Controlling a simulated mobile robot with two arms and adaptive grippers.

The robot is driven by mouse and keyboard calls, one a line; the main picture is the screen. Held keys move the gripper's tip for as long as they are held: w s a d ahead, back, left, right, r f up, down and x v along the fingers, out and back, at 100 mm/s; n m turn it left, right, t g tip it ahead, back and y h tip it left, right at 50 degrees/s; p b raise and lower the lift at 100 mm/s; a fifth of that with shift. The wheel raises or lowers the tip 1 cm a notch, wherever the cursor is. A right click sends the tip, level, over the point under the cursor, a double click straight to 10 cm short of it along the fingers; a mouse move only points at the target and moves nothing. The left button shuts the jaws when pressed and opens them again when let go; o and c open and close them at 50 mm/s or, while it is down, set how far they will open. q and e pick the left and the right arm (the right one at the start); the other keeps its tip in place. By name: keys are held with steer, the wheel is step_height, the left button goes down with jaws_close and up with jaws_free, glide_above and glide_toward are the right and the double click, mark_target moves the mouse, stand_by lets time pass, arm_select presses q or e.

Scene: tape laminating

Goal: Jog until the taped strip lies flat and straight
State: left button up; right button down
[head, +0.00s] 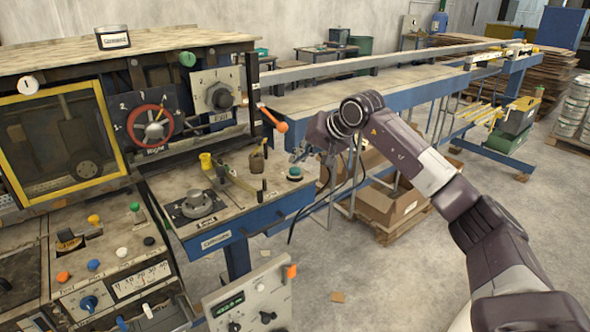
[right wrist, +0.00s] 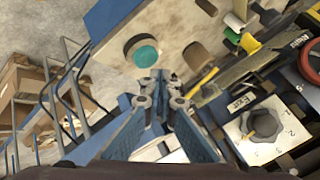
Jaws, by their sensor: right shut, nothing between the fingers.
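A teal push button (head: 294,172) sits at the right corner of the worn machine table (head: 262,205). In the right wrist view the teal button (right wrist: 145,56) shows just beyond my fingertips. My right gripper (head: 299,153) is closed and empty above and close to the button; I cannot tell whether it touches. Its closed fingers (right wrist: 160,82) point toward the button in the right wrist view. I cannot make out the taped strip in either view. My left gripper is not in view.
A brown knob (head: 257,160) and a yellow-handled lever stand left of the button. The Exit dial (head: 222,97) and red Right handwheel (head: 150,126) are on the machine front. A long blue-framed conveyor (head: 375,85) runs behind, with cardboard boxes (head: 390,205) below.

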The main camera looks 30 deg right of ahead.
steer(key=shift+f+b, duration=0.3)
steer(key=shift+f, duration=0.1)
